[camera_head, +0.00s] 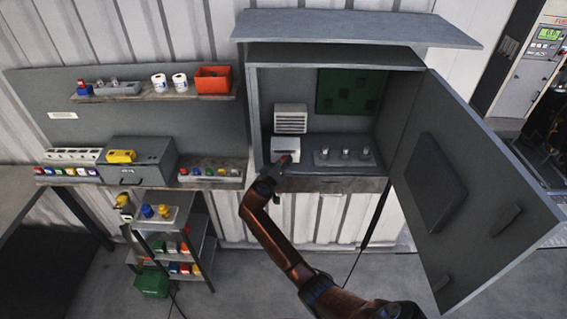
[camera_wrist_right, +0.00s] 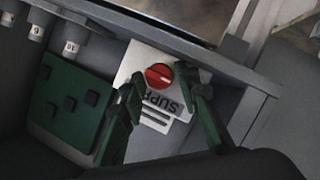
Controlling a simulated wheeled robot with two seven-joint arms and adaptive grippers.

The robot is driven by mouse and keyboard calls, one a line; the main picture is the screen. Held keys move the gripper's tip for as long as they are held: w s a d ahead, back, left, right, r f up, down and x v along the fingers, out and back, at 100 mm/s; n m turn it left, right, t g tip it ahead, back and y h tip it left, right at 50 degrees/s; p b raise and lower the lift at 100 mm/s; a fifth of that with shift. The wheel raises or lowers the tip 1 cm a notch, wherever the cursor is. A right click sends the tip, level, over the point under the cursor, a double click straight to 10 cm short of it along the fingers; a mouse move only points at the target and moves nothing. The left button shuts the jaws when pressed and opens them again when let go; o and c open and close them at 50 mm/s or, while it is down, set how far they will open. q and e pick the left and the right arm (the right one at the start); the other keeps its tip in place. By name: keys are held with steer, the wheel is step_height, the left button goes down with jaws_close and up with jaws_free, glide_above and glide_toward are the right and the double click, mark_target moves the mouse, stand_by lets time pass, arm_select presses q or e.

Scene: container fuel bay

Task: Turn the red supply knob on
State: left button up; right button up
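The red supply knob (camera_wrist_right: 159,76) is round with a pale slot mark and sits on a white plate (camera_wrist_right: 140,60) with partly hidden dark lettering, "SUPP". In the head view the white box (camera_head: 284,146) stands at the left of the open grey cabinet; the knob is mostly hidden by my gripper there. My right gripper (camera_head: 275,172) is in front of this box. In the right wrist view its two fingers (camera_wrist_right: 166,82) are apart, one on each side of the knob, with a gap showing on both sides. My left gripper is not in view.
The cabinet door (camera_head: 465,185) hangs open to the right. Inside are a vent (camera_head: 291,118), a green board (camera_head: 350,91) and a grey strip (camera_head: 330,162) with several pale cylinders. A cabinet roof (camera_head: 355,28) overhangs above. Shelves with cups and boxes are at the left.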

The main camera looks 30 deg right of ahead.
jaws_close()
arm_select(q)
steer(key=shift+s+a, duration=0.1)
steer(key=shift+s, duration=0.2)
